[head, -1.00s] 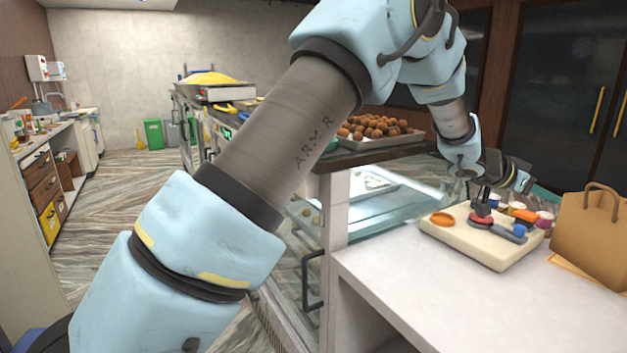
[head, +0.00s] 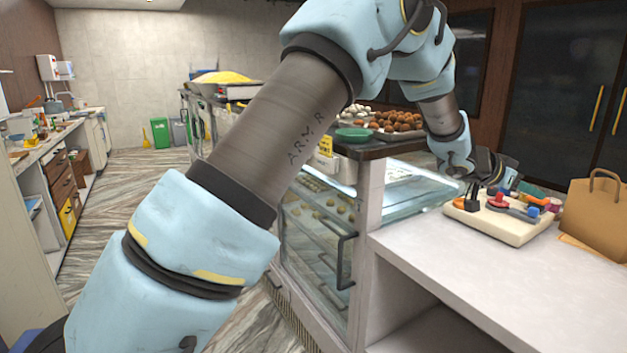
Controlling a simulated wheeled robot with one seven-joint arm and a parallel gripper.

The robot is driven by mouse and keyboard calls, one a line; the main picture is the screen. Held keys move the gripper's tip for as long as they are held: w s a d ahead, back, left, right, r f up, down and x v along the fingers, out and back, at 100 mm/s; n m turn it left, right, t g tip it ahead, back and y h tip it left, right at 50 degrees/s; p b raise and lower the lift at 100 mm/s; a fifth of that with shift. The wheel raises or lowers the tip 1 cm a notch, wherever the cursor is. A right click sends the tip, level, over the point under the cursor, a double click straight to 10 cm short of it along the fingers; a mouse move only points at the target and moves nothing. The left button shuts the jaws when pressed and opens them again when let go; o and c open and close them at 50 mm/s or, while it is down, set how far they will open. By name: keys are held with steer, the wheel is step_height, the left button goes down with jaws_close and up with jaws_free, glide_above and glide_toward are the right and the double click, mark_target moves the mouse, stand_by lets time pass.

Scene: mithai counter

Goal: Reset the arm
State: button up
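My arm reaches from the lower left up across the picture and bends down at the right. My gripper (head: 474,196) hangs at its end, over the left part of a cream board (head: 503,233) on the white counter (head: 470,262). Its fingers are dark and small here, and whether they are open or shut is unclear. Red, blue and orange pieces (head: 497,201) sit on the board beside the gripper. My forearm hides part of the glass display case.
A brown paper bag (head: 594,218) stands right of the board. The glass display case (head: 318,240) is left of the counter, with a green bowl (head: 353,135) and a tray of brown sweets on top. The aisle floor (head: 125,215) at left looks clear.

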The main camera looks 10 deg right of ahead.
steer(key=w+a+n+t+y, duration=0.3)
steer(key=w+a+n+t, duration=0.25)
steer(key=w+a, duration=1.05)
steer(key=w+a+f+n+t+y, duration=0.1)
steer(key=w+a+f+n+y, duration=0.1)
steer(key=a, duration=0.7)
steer(key=w+a+f+n+t+y, duration=0.1)
steer(key=w+a+y, duration=0.1)
steer(key=a, duration=0.7)
steer(key=s+a+f+n+g+y, duration=0.1)
steer(key=a+f+n+y, duration=0.1)
steer(key=a, duration=0.7)
steer(key=s+a+f+n+y, duration=0.1)
steer(key=s+a+n+y, duration=0.1)
steer(key=a, duration=0.7)
steer(key=s+a+f+n+g+y, duration=0.1)
steer(key=s+a+f+n+g, duration=0.1)
steer(key=s+a, duration=0.5)
steer(key=s+a+f+n+g+y+b, duration=0.1)
steer(key=s+a+f+n+g, duration=0.1)
steer(key=s+a, duration=0.5)
steer(key=shift+s+a, duration=0.4)
steer(key=shift+s, duration=0.65)
steer(key=shift+f+g, duration=0.1)
steer(key=shift+g, duration=0.15)
